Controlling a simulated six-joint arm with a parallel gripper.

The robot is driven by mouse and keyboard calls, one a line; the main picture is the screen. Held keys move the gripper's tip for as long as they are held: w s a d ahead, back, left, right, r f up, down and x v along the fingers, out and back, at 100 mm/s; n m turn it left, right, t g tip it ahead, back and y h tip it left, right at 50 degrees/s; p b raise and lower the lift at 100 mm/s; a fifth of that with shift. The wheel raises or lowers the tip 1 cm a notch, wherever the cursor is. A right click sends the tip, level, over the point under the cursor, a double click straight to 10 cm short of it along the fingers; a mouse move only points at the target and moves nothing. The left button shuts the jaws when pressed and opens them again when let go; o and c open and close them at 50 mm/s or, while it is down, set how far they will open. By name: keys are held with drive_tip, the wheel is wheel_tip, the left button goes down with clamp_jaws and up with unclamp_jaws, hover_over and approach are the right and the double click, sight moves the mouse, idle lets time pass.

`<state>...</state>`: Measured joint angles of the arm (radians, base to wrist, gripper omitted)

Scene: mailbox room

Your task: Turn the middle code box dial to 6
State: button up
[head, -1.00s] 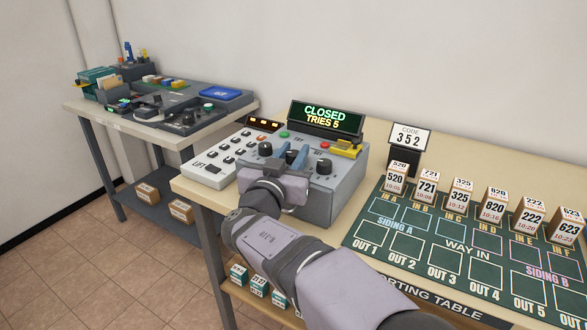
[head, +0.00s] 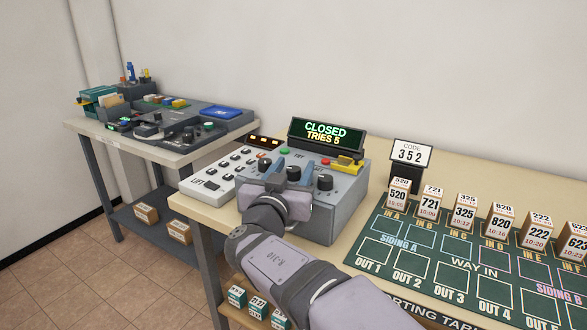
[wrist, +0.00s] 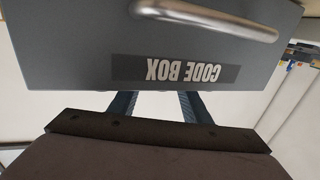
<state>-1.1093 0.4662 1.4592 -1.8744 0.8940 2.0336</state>
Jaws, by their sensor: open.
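The grey code box (head: 338,218) stands on the sorting table with black dials on its sloped top. The middle dial (head: 293,172) shows between my gripper's fingers, with the left dial (head: 265,164) and right dial (head: 324,182) on either side. My gripper (head: 292,166) is open, its two blue-grey fingers at either side of the middle dial; I cannot tell whether they touch it. The dial's pointer and number are too small to read. In the wrist view the box front, with its upside-down label (wrist: 175,70), hides the fingertips (wrist: 156,95).
The display (head: 326,137) reads CLOSED, TRIES 5. A yellow-topped part (head: 347,164) sits at the box's back right. A keypad (head: 222,178) is left of the box. Numbered blocks stand along the green mat (head: 470,262) at right.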

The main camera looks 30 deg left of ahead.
drive_tip(key=b+v, duration=0.2)
drive_tip(key=v, duration=0.5)
drive_tip(key=shift+s+r, duration=0.15)
drive_tip(key=shift+s, duration=0.05)
drive_tip(key=p+v, duration=0.2)
drive_tip(key=shift+p, duration=0.3)
drive_tip(key=shift+p+x, duration=0.85)
drive_tip(key=shift+x, duration=2.9)
drive_tip(key=shift+c, duration=0.4)
drive_tip(key=c, duration=1)
